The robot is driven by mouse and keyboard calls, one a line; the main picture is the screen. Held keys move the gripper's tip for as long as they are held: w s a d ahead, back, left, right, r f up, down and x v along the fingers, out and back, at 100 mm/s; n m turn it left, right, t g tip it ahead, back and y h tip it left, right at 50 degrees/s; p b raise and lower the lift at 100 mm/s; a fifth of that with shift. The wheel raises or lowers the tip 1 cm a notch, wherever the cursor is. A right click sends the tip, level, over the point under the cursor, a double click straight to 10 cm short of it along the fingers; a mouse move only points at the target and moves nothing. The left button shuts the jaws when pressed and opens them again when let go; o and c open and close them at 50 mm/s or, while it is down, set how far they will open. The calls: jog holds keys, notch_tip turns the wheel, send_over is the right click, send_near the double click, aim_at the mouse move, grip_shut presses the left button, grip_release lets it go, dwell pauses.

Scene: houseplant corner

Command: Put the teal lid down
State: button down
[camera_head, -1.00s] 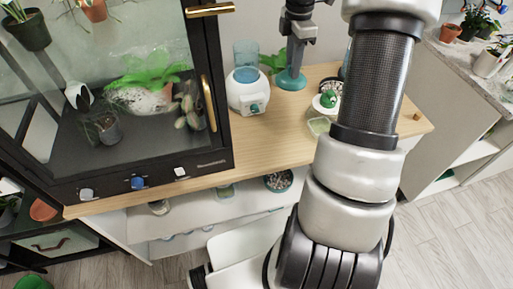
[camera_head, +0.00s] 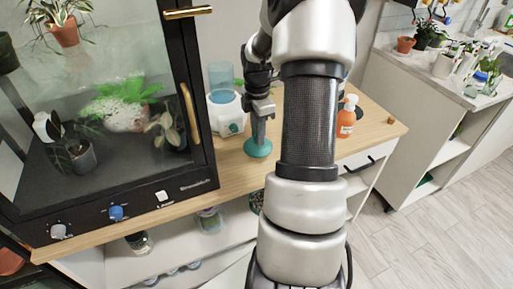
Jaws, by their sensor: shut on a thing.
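The teal lid (camera_head: 257,149) is a round disc low over the wooden tabletop, just right of the white dispenser. My gripper (camera_head: 259,136) points down from above and is shut on the lid's top. The lid looks level. I cannot tell whether its underside touches the wood or hangs just above it.
A white dispenser with a clear blue tank (camera_head: 223,113) stands close to the left of the lid. A black glass cabinet (camera_head: 190,170) with plants borders the left. An orange pump bottle (camera_head: 346,117) stands right of my arm. Bare tabletop (camera_head: 232,178) lies in front of the lid.

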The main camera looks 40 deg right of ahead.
jog(key=shift+f+b, duration=0.45)
jog(key=shift+f, duration=1.6)
jog(key=shift+f, duration=0.1)
jog(key=c, duration=1.5)
grip_release()
notch_tip(320, 180, up, 12)
jog(key=shift+a+r+p, duration=0.1)
jog(key=shift+a+p, duration=0.05)
jog(key=shift+p, duration=1.1)
